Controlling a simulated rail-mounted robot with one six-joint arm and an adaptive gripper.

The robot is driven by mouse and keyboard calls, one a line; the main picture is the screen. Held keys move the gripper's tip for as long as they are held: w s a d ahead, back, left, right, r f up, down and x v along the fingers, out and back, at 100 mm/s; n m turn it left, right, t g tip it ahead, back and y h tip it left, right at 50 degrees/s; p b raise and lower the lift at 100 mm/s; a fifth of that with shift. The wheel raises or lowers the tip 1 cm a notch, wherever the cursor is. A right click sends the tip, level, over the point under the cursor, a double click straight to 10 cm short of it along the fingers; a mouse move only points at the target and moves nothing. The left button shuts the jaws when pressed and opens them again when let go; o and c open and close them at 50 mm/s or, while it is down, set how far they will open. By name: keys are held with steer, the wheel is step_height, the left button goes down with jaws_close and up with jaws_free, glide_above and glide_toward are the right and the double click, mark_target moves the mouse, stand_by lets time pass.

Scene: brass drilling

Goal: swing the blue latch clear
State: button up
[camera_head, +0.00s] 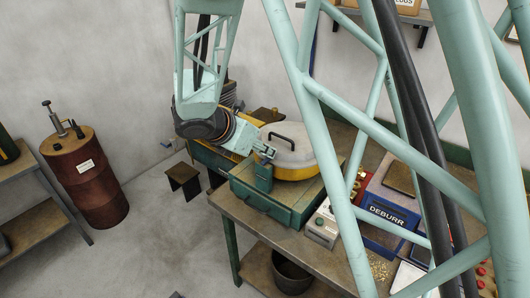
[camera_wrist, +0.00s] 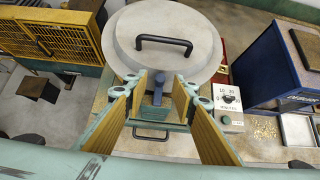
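The blue latch (camera_wrist: 158,88) is a small upright dark blue-grey piece at the near edge of a round pale lid (camera_wrist: 190,30). In the wrist view it stands between my gripper's (camera_wrist: 160,84) two yellow-padded fingers. The fingers are spread, and a gap shows on each side of the latch. In the head view my gripper (camera_head: 264,151) is at the left front edge of the lid (camera_head: 290,142), and the latch cannot be made out clearly there. The lid has a black bar handle (camera_wrist: 163,40) and lies level. Contact between fingers and latch is not visible.
The lidded yellow round vessel (camera_head: 296,172) sits on a green box (camera_head: 275,207) with a front handle, on the workbench (camera_head: 250,220). A dial box (camera_head: 322,229) and the blue DEBURR machine (camera_head: 388,212) stand to the right. A yellow-slatted cage (camera_wrist: 50,40) is left.

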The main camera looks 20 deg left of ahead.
mark_target(268, 158)
steer(key=shift+x, duration=1.65)
steer(key=shift+c, duration=0.2)
steer(key=c, duration=0.8)
